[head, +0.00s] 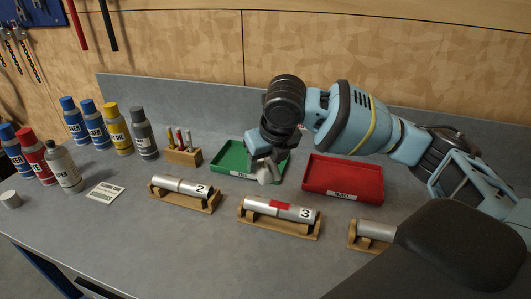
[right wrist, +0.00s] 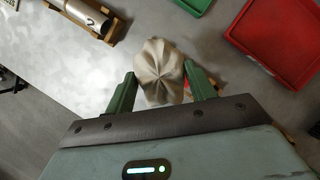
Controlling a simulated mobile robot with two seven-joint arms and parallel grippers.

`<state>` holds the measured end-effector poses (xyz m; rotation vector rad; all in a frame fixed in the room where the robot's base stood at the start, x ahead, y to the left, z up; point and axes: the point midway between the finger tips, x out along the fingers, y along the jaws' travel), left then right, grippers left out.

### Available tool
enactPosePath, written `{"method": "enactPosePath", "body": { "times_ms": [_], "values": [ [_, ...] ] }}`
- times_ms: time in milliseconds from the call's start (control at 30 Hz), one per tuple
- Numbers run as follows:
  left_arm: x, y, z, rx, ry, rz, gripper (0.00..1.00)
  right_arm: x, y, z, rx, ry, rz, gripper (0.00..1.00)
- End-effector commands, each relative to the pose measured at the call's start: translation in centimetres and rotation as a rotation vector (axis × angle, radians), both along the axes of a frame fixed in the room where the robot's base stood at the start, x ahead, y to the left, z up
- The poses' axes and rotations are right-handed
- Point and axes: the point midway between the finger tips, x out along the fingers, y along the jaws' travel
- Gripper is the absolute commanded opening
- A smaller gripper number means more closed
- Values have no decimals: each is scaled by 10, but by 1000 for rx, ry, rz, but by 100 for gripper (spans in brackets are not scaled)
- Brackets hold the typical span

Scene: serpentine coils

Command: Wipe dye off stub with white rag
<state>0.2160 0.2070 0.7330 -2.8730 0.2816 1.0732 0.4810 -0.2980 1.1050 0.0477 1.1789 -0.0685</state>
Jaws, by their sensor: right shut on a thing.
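A crumpled off-white rag (head: 266,170) is held in my right gripper (head: 262,160), above the bench in front of the green tray. In the right wrist view the rag (right wrist: 158,72) sits between the two green fingers of my right gripper (right wrist: 160,82). The stub marked 3 (head: 299,212) lies on a wooden cradle (head: 278,229), with a red dye patch (head: 280,206) around its middle. The rag is apart from this stub, behind it and slightly left. In the right wrist view the rag and gripper hide most of that stub. My left gripper is not in view.
The stub marked 2 (head: 187,186) lies on a cradle to the left; another stub (head: 376,230) is partly hidden by my arm. A green tray (head: 228,171) and a red tray (head: 343,183) stand behind. Several bottles (head: 117,135) and a pen block (head: 184,156) stand left.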

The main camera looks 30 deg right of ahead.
Motion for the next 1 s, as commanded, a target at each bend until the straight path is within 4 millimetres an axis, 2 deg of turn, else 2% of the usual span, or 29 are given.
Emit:
{"method": "enactPosePath", "body": {
  "times_ms": [233, 633, 1000],
  "values": [
    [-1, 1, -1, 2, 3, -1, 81, 0, 0, -6, 0, 2, 0, 36],
    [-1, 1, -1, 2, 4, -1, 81, 0, 0, -46, -1, 2, 0, 36],
    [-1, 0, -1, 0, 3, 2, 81, 0, 0, -50, 0, 0, 0, 36]
  ]
}}
